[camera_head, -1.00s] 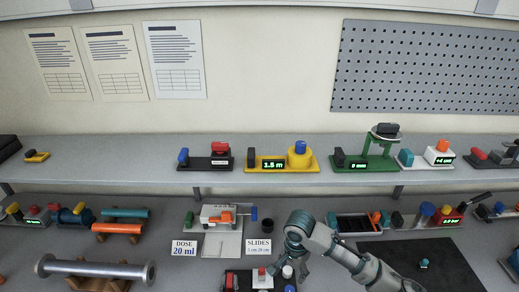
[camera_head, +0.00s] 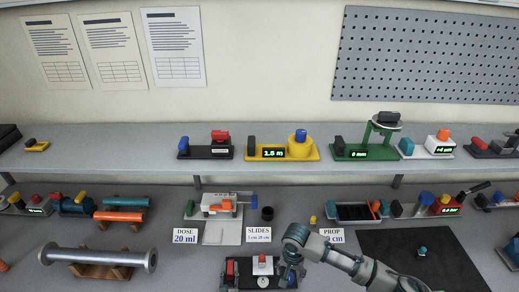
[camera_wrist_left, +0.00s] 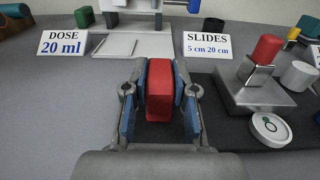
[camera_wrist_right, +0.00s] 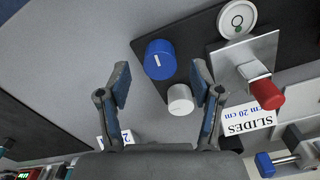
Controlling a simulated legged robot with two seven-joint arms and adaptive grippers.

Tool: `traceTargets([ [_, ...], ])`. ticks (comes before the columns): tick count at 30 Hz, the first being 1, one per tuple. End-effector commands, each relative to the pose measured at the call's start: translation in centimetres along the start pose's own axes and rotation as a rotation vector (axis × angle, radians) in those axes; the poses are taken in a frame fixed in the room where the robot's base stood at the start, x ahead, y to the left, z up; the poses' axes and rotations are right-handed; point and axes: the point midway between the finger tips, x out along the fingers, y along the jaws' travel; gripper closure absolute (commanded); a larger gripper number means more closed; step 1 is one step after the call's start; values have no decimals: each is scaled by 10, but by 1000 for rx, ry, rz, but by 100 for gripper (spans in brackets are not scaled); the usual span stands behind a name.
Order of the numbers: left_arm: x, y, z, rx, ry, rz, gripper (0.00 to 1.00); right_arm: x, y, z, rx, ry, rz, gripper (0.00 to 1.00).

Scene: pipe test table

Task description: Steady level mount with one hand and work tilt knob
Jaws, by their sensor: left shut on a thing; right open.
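The level mount is a black base (camera_head: 245,284) at the bottom of the head view. It carries a red block (camera_wrist_left: 159,88), a metal stage with a red knob (camera_wrist_left: 267,50), a round white level (camera_wrist_left: 268,126), a blue knob (camera_wrist_right: 160,60) and a white knob (camera_wrist_right: 180,100). My left gripper (camera_wrist_left: 159,95) is shut on the red block, with a blue pad on each side. My right gripper (camera_wrist_right: 160,82) is open. The blue knob lies ahead between its fingertips, and the white knob is beside one finger. I cannot tell which knob sets tilt.
Signs for dose (camera_head: 185,236), slides (camera_head: 258,233) and prop (camera_head: 331,236) stand behind the mount. A metal pipe on wooden cradles (camera_head: 100,258) lies left. A dark mat (camera_head: 420,262) lies right. Several other devices line the table back and the shelf (camera_head: 80,158).

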Motion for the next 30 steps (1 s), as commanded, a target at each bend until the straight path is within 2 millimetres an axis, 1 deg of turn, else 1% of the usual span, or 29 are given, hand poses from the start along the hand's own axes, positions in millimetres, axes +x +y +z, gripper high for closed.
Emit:
traceTargets([
  [1,0,0,0,0,0,0,100,7,1,0,1,-1,2,35],
  [3,0,0,0,0,0,0,100,14,0,0,2,-1,2,35],
  [6,0,0,0,0,0,0,100,22,0,0,1,0,1,35],
  [11,0,0,0,0,0,0,100,26,0,0,1,0,0,35],
  [18,0,0,0,0,0,0,100,27,0,0,1,0,0,35],
  [20,0,0,0,0,0,0,100,27,0,0,1,0,0,50],
  [21,0,0,0,0,0,0,100,27,0,0,1,0,0,60],
  [23,0,0,0,0,0,0,100,27,0,0,1,0,0,75],
  [24,0,0,0,0,0,0,100,27,0,0,1,0,0,85],
  [26,0,0,0,0,0,0,100,27,0,0,1,0,0,100],
  [30,0,0,0,0,0,0,100,27,0,0,-29,-1,0,100],
])
